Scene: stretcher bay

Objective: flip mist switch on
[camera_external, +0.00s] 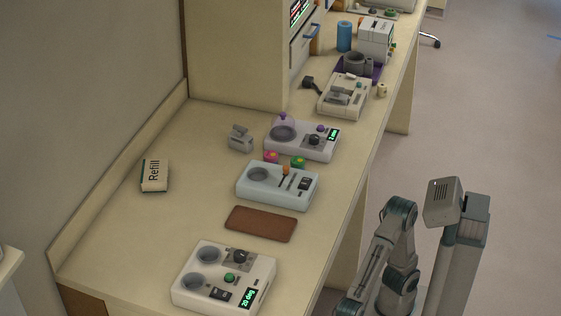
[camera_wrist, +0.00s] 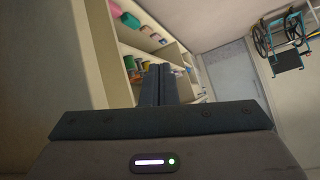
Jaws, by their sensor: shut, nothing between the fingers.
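No label reading mist can be made out, so I cannot tell which switch is the mist switch. A pale blue device (camera_external: 250,192) on the counter has a round well, an orange-tipped lever (camera_external: 286,170) and a dark rocker switch (camera_external: 304,183). A white device (camera_external: 186,289) nearer the camera has two wells, a black knob, a green button, a dark rocker switch (camera_external: 220,294) and a green display. Switch positions are too small to tell. My gripper (camera_wrist: 158,85) is shut and empty in the wrist view, pointing toward shelves, with no device near its fingers.
A brown pad (camera_external: 261,224) lies between the two devices. A lilac-white device (camera_external: 317,152), a grey clip-like object (camera_external: 240,138) and a Refill box (camera_external: 155,175) also stand on the counter (camera_external: 125,235). Open floor (camera_external: 470,130) lies right. A wheelchair (camera_wrist: 283,38) shows in the wrist view.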

